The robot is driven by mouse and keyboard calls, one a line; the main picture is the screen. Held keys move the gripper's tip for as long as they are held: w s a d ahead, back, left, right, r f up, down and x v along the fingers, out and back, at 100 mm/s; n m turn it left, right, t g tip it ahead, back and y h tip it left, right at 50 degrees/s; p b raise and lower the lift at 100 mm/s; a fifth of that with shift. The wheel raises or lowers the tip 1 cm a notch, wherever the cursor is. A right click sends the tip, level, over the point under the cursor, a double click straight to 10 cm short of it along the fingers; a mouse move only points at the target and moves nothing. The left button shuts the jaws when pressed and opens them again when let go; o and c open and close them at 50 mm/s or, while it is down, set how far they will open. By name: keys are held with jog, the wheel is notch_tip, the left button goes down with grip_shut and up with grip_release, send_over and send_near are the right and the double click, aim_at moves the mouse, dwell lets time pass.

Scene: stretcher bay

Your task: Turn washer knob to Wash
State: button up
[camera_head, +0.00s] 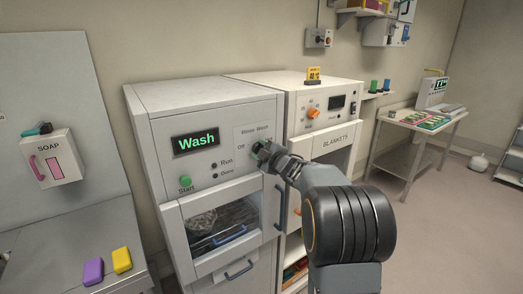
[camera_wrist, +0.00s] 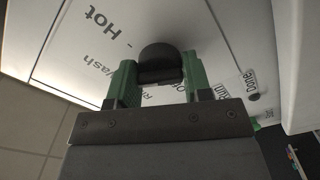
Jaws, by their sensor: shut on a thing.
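The washer (camera_head: 205,170) is a white cabinet against the wall. Its dark display (camera_head: 196,141) reads "Wash" in green letters. The dark washer knob (camera_wrist: 159,58) sits between the green fingers of my gripper (camera_wrist: 160,76) in the wrist view. My gripper (camera_head: 264,152) is shut on the knob at the washer's upper right front in the head view. There it hides most of the knob and part of the printed settings. "Off" and "Rinse Wash" can be read beside it. The knob's pointer cannot be made out.
A green Start button (camera_head: 186,181) and Run and Done lamps (camera_head: 214,166) sit on the panel. The blanket cabinet (camera_head: 318,89) stands close on the right. A counter with purple and yellow blocks (camera_head: 121,260) is at left.

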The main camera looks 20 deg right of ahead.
dwell(0.4)
jog(key=o, duration=0.9)
jog(key=shift+s, duration=0.1)
jog(key=s+d+b, duration=0.1)
jog(key=s, duration=0.3)
jog(key=s+b, duration=0.1)
jog(key=s, duration=0.4)
jog(key=s+d+b, duration=0.1)
jog(key=s, duration=0.3)
jog(key=shift+s+d, duration=0.2)
jog(key=shift+d, duration=0.15)
